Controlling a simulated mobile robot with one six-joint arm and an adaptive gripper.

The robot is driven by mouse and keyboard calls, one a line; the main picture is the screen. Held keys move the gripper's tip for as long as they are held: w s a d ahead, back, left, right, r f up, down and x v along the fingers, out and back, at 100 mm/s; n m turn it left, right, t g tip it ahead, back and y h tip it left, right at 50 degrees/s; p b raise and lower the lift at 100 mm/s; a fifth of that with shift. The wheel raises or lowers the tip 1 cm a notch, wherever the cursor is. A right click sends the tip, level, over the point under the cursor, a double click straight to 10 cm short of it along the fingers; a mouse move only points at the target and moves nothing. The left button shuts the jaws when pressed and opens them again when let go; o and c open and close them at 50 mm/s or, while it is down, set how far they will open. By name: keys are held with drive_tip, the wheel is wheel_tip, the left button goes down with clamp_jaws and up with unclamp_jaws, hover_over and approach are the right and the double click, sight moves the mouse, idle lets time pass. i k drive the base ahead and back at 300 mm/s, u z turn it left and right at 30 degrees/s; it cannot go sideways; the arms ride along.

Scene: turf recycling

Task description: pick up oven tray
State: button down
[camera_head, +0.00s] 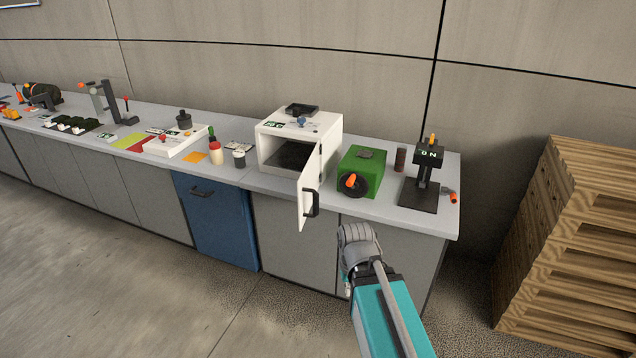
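A white oven (331,128) stands on the grey counter with its door (311,190) swung open toward the front. A dark flat surface (292,155) shows inside the oven's chamber; I cannot tell whether it is the oven tray or the oven floor. A small black tray-like piece (300,109) lies on top of the oven. The grey end of my arm (358,243) is in front of the counter, below and right of the oven door and apart from it. My gripper's fingers cannot be made out, and nothing held shows.
Right of the oven on the counter (386,208) are a green box (363,172) with an orange-handled dial and a black press-like device (421,186). Left are small bottles and a white panel (176,147). Slatted wooden pallets (567,245) stand at right. The floor at left is clear.

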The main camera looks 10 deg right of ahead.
sight(297, 110)
drive_tip(key=u, duration=0.1)
drive_tip(key=i, duration=1)
drive_tip(key=z, duration=0.1)
